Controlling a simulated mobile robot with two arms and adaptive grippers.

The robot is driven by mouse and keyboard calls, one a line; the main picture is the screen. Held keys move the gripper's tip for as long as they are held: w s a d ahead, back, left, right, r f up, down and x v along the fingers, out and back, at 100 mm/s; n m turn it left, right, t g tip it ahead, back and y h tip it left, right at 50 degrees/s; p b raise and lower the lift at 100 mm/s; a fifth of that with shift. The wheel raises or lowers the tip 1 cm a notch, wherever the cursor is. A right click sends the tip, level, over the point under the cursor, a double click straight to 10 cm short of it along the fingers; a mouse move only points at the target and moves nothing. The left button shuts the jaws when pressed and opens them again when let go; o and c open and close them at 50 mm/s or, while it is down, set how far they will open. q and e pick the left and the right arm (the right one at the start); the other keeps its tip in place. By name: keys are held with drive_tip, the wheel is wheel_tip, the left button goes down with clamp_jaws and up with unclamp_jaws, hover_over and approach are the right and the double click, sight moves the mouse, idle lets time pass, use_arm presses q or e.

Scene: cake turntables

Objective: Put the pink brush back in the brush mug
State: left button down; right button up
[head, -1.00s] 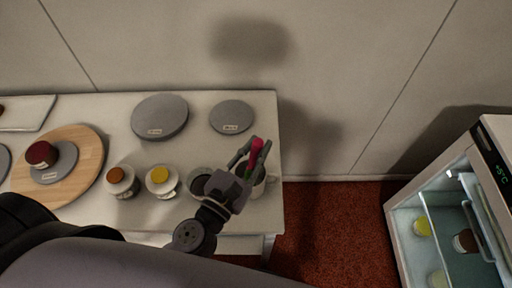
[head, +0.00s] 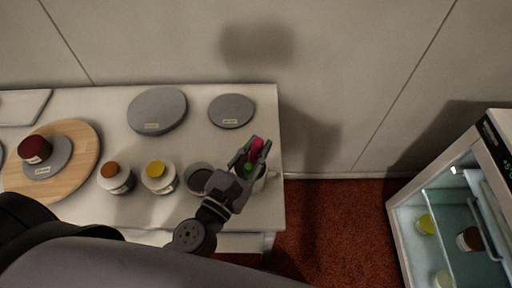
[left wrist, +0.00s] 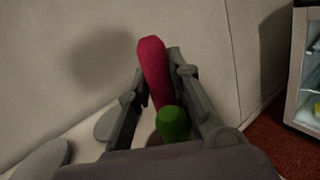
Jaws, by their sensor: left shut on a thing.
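The pink brush (head: 257,147) is between the fingers of my left gripper (head: 249,155), which is shut on it above the right end of the table. The brush also shows in the left wrist view (left wrist: 153,65), standing up between the two fingers. A green handle (head: 247,168) shows close beside it, and in the left wrist view (left wrist: 173,123) it is in front of the brush's lower part. The white brush mug (head: 260,185) is mostly hidden under the gripper, so I cannot tell whether the pink brush's lower end is inside it. My right gripper is not in view.
A dark grey-topped cup (head: 200,178) is just left of the gripper. Grey turntables (head: 231,111) lie behind. An open fridge (head: 408,222) stands at the right, beyond red floor.

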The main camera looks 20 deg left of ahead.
sight(256, 139)
use_arm(q)
drive_tip(key=shift+f+b, duration=0.9)
drive_tip(key=shift+f, duration=0.2)
drive_tip(key=c, duration=1.4)
unclamp_jaws()
drive_tip(key=shift+r, duration=0.1)
wheel_tip(256, 139, up, 10)
drive_tip(key=p, duration=1)
